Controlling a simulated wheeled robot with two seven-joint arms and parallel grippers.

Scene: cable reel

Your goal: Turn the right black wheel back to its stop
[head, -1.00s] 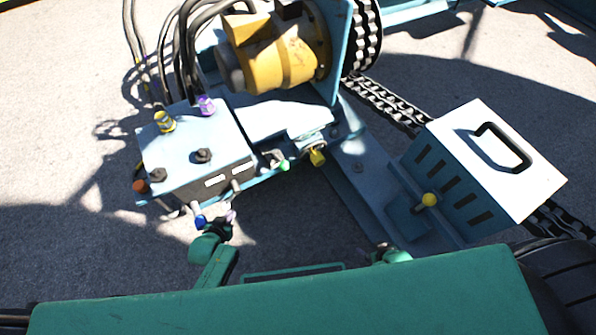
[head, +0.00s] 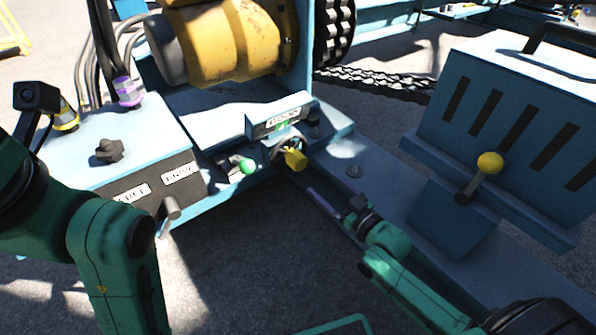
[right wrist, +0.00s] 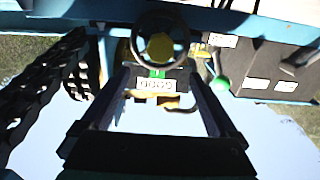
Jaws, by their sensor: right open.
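The right black wheel (head: 277,150) is a small dark ring with a yellow knob (head: 295,160). It sits below a white-labelled blue housing (head: 279,120). In the right wrist view the wheel (right wrist: 183,28) shows as a ring at top centre, with its yellow knob (right wrist: 160,46) in front of it. My right gripper (head: 325,199) is open and empty, below and right of the wheel in the head view. In the right wrist view its fingers (right wrist: 158,85) point toward the wheel, on either side of the label; contact cannot be told. My left arm shows, but its fingers do not.
A green-tipped lever (head: 247,167) is just left of the wheel. A control box (head: 75,185) with a black knob (head: 109,150) and grey lever (head: 171,210) is farther left. A slotted box (head: 505,125) with a yellow-knobbed lever (head: 488,164) stands right. A chain (head: 385,80) runs behind.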

